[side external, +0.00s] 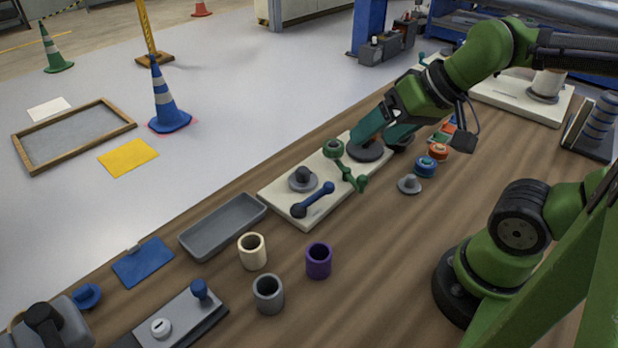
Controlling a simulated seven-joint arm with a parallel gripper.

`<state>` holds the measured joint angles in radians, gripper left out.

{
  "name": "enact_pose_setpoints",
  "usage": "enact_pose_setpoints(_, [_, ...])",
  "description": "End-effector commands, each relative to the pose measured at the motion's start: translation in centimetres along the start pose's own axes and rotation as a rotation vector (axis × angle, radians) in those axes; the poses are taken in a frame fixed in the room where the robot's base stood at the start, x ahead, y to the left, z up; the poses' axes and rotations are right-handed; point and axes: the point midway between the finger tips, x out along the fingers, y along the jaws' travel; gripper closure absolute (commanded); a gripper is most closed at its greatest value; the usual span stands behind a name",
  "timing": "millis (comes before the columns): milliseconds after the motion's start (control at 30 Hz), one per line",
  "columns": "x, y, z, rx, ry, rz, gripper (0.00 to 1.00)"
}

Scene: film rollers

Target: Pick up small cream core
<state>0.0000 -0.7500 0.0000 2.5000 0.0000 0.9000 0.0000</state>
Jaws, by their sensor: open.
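The small cream core (252,251) is a short hollow cylinder standing upright on the wooden table. A grey core (268,294) stands just in front of it and a purple core (318,261) stands to its right. My gripper (372,140) has teal fingers and is well up and to the right of the cream core, over the far part of the cream board. It is open, and nothing shows between its fingers. The gap between the fingers is partly hard to make out.
A grey tray (223,228) lies just behind and left of the cream core. A cream board (280,196) with knobs and handles is behind it. A grey plate with a blue knob (200,290) is at front left. The table right of the purple core is clear.

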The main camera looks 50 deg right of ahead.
Motion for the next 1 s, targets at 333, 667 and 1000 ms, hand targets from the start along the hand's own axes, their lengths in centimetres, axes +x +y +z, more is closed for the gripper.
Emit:
enact_pose_setpoints(333, [2.3,-1.7,0.8,-0.063,-0.118,-0.005,0.21])
enact_pose_setpoints(667, [9.7,-9.9,0.0,-0.182,-0.427,0.092,0.21])
enact_pose_setpoints(1000, [17.5,-17.1,1.2,-0.157,-0.557,0.315,0.21])
